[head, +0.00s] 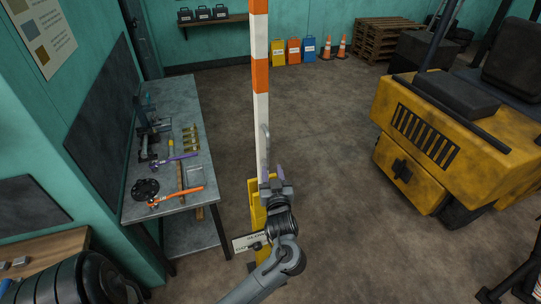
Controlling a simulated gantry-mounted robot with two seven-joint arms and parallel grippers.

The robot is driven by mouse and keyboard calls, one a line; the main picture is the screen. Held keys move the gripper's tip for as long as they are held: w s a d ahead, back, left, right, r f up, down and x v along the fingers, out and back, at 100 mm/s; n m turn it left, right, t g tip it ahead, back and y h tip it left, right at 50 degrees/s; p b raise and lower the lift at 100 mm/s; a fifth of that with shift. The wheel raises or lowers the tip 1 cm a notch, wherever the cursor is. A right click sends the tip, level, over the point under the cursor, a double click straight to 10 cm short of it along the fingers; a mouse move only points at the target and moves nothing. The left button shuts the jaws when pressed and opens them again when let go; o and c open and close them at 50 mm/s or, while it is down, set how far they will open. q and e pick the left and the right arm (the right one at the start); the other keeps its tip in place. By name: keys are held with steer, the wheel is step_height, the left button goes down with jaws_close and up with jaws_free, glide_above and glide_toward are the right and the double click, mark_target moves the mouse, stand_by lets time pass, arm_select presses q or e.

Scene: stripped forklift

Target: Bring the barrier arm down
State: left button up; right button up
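The barrier arm (261,105) is a long orange-and-white striped bar. It stands upright, and its top runs out of the head view. A slim grey handle-like piece (266,136) shows along its lower white part. Its yellow post (255,198) is below, mostly hidden behind my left arm. My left gripper (272,168) points away from me at the foot of the bar, close to the grey piece. Its wrist hides much of the fingers, so I cannot tell whether they touch or grip anything. My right gripper is not in view.
A grey workbench (180,100) with several tools stands left of the post. A white sign plate (250,241) is low by the post. A yellow forklift (425,140) stands at the right. Cones (341,47) and pallets (388,38) are at the back. The floor between is clear.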

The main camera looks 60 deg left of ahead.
mark_target(269, 155)
arm_select(q)
steer(key=p+x, duration=0.1)
steer(key=x, duration=0.6)
steer(key=shift+w+a+r+p, duration=0.1)
steer(key=shift+w+a+p, duration=0.05)
steer(key=shift+a+p, duration=0.25)
steer(key=shift+x, duration=0.75)
steer(key=shift+c, duration=0.4)
jaws_close()
